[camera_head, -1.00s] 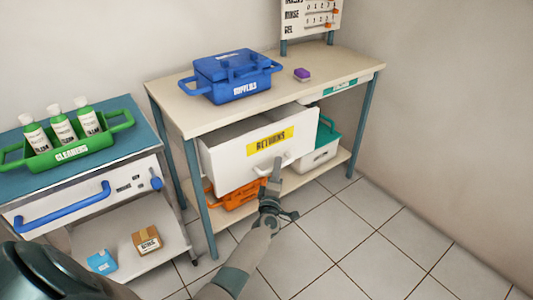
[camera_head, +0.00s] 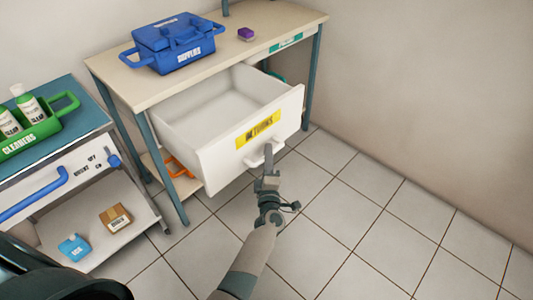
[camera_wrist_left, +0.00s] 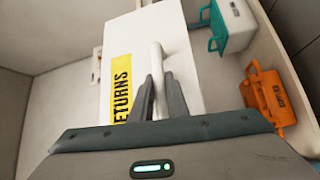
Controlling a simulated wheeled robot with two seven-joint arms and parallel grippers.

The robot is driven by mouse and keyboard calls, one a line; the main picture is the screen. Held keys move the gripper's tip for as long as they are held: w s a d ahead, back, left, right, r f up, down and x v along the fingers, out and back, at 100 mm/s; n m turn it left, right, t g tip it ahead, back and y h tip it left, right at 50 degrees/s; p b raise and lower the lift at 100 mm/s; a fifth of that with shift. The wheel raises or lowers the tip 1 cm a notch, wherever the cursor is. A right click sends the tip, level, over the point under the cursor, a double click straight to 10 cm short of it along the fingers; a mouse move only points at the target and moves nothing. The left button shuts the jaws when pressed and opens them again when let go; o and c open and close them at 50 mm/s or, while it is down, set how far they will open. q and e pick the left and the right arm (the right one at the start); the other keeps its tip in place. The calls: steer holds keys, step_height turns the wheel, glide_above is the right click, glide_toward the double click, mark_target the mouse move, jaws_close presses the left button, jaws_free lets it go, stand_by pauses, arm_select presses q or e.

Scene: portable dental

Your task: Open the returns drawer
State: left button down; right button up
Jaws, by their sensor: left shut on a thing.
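The white returns drawer (camera_head: 215,172) stands well out from the beige-topped table, and its empty inside shows. Its front carries a yellow RETURNS label (camera_head: 258,130) and a white bar handle (camera_head: 263,157) below it. My left gripper (camera_head: 268,167) is shut on this handle. In the left wrist view the two grey fingers (camera_wrist_left: 154,98) lie on either side of the white handle (camera_wrist_left: 157,70), beside the yellow label (camera_wrist_left: 121,88). My right gripper is not in view.
A blue supplies case (camera_head: 172,45) and a purple block (camera_head: 246,34) stand on the table (camera_head: 105,72). A cart (camera_head: 125,215) with a green cleaners caddy (camera_head: 42,125) is at left. An orange container (camera_wrist_left: 266,97) and a teal-handled box (camera_wrist_left: 232,27) sit beneath. The tiled floor in front is clear.

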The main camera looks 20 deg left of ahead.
arm_select(q)
steer(key=c, duration=1.7)
jaws_free()
steer(key=shift+s, duration=0.15)
